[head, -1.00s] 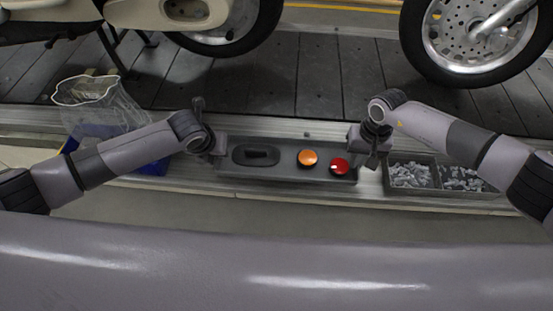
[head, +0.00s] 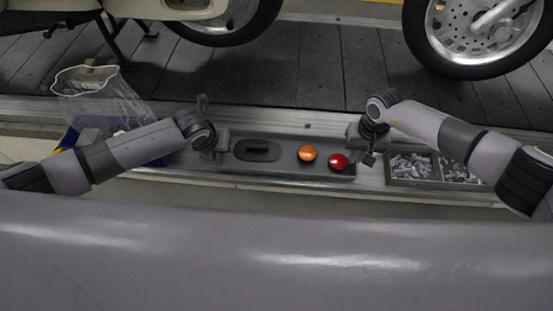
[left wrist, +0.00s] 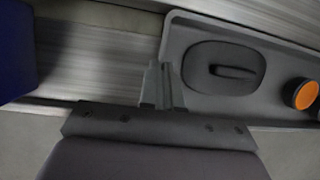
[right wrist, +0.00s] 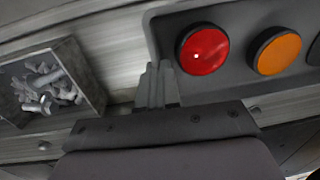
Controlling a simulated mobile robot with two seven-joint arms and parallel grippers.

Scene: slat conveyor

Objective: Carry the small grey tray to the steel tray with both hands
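The small grey tray (head: 288,146) lies lengthwise between my grippers along the steel ledge. It holds a dark oval piece with a black handle (head: 257,150), an orange round button (head: 307,153) and a red round button (head: 338,161). My left gripper (left wrist: 163,88) has its fingers close together at the tray's left end wall, seemingly pinching it. My right gripper (right wrist: 159,87) is likewise closed at the opposite end, beside the red button. The fingertips are partly hidden. I cannot make out a separate steel tray.
A two-part bin (head: 412,183) of metal fittings stands close right of my right gripper. A blue crate (head: 70,137) and a clear bag (head: 90,90) are at left. Behind are the dark slat conveyor (head: 310,70) and a wheel (head: 470,35).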

